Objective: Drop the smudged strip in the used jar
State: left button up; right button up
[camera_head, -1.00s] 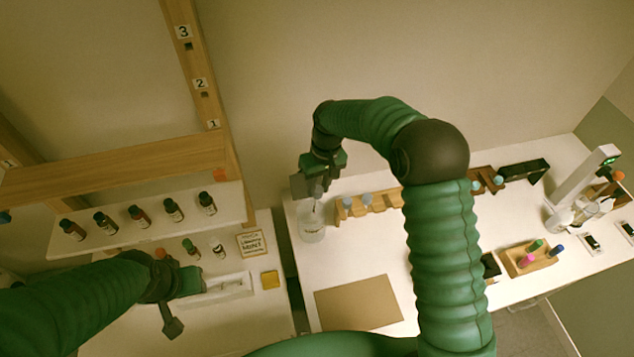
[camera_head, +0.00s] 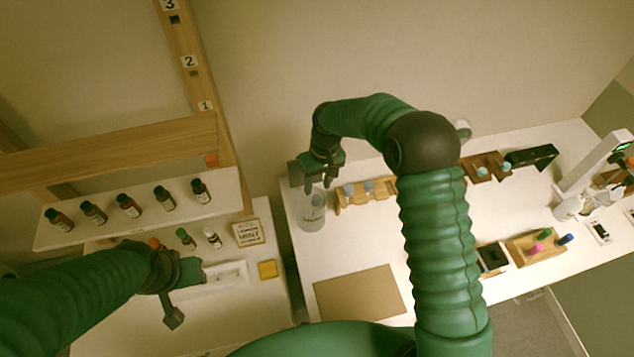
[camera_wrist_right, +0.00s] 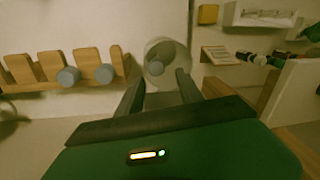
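The used jar (camera_head: 311,218) is a clear jar with a dark label, standing at the left end of the white right-hand table. A grey rounded end (camera_head: 317,199) shows inside its mouth, like the grey tops in the wooden holder; I take it for the smudged strip, but no smudge can be made out. In the right wrist view the jar (camera_wrist_right: 173,52) and that grey end (camera_wrist_right: 155,68) lie just beyond my fingertips. My right gripper (camera_head: 318,187) is above the jar, fingers apart and empty. My left gripper (camera_head: 195,271) is by the left table's white tray; its fingers are unclear.
A wooden holder (camera_head: 362,197) with two grey tops stands right of the jar. A brown mat (camera_head: 360,295) lies in front. Bottles line the left shelf (camera_head: 140,222). A sign (camera_head: 248,233) and a yellow block (camera_head: 267,269) are on the left table.

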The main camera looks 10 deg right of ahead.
jog(key=shift+o, duration=0.6)
jog(key=shift+s+d+r, duration=0.1)
jog(key=shift+s+d, duration=0.05)
jog(key=shift+s, duration=0.05)
jog(key=shift+r, duration=0.2)
notch_tip(320, 180, up, 16)
jog(key=d+b, duration=0.2)
jog(key=b, duration=0.1)
jog(key=shift+r+b, duration=0.15)
jog(key=shift+b, duration=0.2)
jog(key=shift+a, duration=0.1)
